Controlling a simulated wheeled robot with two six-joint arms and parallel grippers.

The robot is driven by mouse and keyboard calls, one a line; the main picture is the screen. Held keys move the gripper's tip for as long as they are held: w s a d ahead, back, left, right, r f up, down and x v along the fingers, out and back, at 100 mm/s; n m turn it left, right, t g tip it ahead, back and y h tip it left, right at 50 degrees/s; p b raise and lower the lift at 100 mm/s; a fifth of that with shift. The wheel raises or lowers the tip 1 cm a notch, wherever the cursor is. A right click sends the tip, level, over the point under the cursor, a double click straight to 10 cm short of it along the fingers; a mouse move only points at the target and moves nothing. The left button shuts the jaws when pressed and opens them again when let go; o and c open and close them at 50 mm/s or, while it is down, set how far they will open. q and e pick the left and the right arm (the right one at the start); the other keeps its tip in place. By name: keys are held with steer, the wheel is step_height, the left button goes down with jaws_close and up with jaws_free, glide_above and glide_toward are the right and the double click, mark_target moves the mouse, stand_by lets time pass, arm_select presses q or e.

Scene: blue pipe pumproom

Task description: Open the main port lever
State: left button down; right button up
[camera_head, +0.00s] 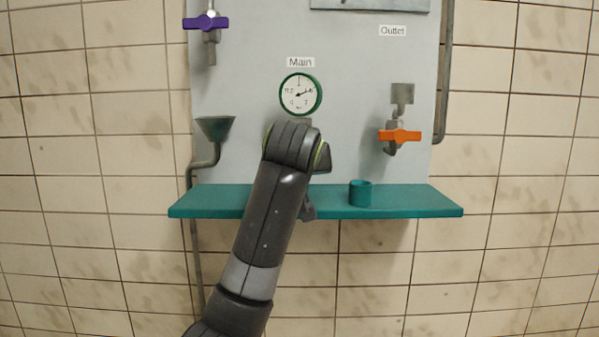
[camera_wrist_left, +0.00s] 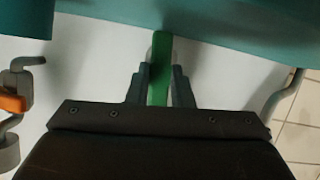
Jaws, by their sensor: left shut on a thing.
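The main port lever (camera_wrist_left: 160,65) is a green bar, seen in the left wrist view between the fingers of my left gripper (camera_wrist_left: 160,80). The gripper is shut on it. In the head view my left arm covers the lever and the gripper's fingers. The Main gauge (camera_head: 300,94) is round with a green rim and sits on the grey panel, just above my wrist. My right gripper is in neither view.
A teal shelf (camera_head: 420,202) runs below the panel and carries a teal cup (camera_head: 360,193). The orange Outlet lever (camera_head: 399,136) is at right. A purple lever (camera_head: 205,22) and a funnel (camera_head: 215,128) are at left.

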arm_select(q)
steer(key=shift+m+y, duration=0.4)
stand_by(0.4)
steer(key=c, duration=1.3)
jaws_free()
